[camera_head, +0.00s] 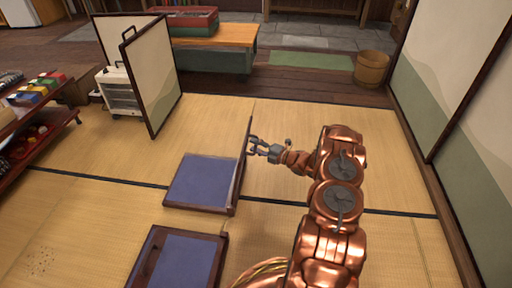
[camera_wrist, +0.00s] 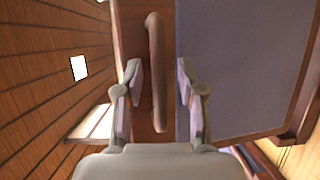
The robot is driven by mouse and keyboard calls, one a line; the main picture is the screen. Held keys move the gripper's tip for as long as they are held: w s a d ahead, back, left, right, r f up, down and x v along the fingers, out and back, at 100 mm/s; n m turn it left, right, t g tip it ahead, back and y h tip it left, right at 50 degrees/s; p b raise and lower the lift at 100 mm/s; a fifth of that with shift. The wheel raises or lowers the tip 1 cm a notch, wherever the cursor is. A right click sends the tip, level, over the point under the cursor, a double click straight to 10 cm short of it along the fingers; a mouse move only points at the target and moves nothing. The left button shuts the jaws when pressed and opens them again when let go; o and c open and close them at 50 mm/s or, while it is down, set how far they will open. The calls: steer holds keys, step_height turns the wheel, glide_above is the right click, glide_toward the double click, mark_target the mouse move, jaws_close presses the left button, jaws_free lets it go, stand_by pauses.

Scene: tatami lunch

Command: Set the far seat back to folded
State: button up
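The far seat (camera_head: 200,184) is a legless floor chair with a blue pad in a dark wood frame. Its backrest (camera_head: 245,140) stands upright at the seat's right side, seen nearly edge-on. My gripper (camera_head: 253,147) is just to the right of the backrest. In the wrist view, the fingers of my gripper (camera_wrist: 158,72) are open. A curved wooden handle (camera_wrist: 156,50) on the backrest's wooden frame (camera_wrist: 134,30) shows between them, with gaps on both sides. The backrest's blue pad (camera_wrist: 240,60) fills the right. Contact with the handle cannot be told.
A nearer blue seat (camera_head: 185,262) lies at the bottom. A folding screen (camera_head: 152,75) stands at the back left, beside a white drawer cart (camera_head: 120,97). A shelf (camera_head: 45,125) is at left, a wooden bucket (camera_head: 371,68) at back right. The tatami (camera_head: 285,115) behind my gripper is clear.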

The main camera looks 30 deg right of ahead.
steer(key=shift+c, duration=0.2)
jaws_close()
stand_by(0.4)
